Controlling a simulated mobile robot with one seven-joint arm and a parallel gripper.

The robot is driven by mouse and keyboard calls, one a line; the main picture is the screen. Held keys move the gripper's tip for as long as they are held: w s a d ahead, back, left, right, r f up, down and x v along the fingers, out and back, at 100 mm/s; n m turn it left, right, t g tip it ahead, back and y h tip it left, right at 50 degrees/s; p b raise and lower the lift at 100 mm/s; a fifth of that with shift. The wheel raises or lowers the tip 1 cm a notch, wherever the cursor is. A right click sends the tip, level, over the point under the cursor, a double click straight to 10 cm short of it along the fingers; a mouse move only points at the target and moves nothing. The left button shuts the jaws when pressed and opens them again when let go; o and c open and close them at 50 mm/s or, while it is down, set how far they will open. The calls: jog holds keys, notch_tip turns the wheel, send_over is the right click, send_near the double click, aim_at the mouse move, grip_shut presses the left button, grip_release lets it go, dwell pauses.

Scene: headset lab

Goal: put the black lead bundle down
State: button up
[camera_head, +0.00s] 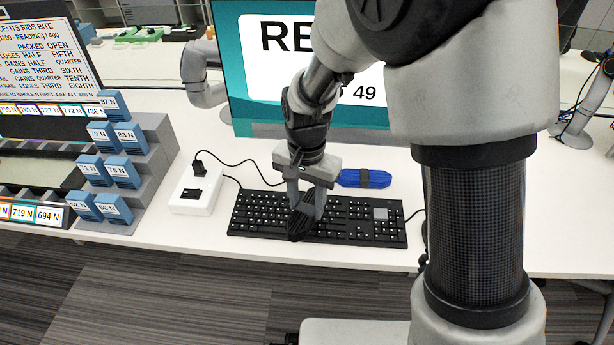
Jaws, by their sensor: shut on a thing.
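The black lead bundle (301,222) is a dark, coiled, elongated bundle. It is between the fingers of my gripper (306,205), which is shut on it. In the head view the gripper points down over the middle of the black keyboard (262,212). The bundle overlaps the keyboard in the picture, and I cannot tell whether it touches the keys. The keyboard lies flat on the white table (345,256).
A blue bundle (366,179) lies behind the keyboard. A white socket box (197,191) with a black plug stands at the left. Grey steps (150,165) hold several blue labelled blocks. A large monitor (246,85) stands behind. The table front is bare.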

jog(key=shift+w+a+f, duration=0.15)
jog(key=shift+w+a, duration=0.1)
jog(key=shift+a, duration=0.05)
jog(key=shift+w+d+f+b, duration=0.1)
jog(key=shift+w+f+b, duration=0.4)
jog(key=shift+w, duration=2.35)
jog(key=shift+w+d+f+b, duration=0.2)
jog(key=shift+w+f, duration=0.45)
jog(key=shift+w, duration=2.15)
jog(key=shift+w+d+f+b, duration=0.1)
jog(key=shift+w+f+b, duration=0.4)
jog(key=shift+w, duration=2.35)
jog(key=shift+f, duration=0.2)
jog(key=shift+f, duration=0.1)
jog(key=o, duration=1.1)
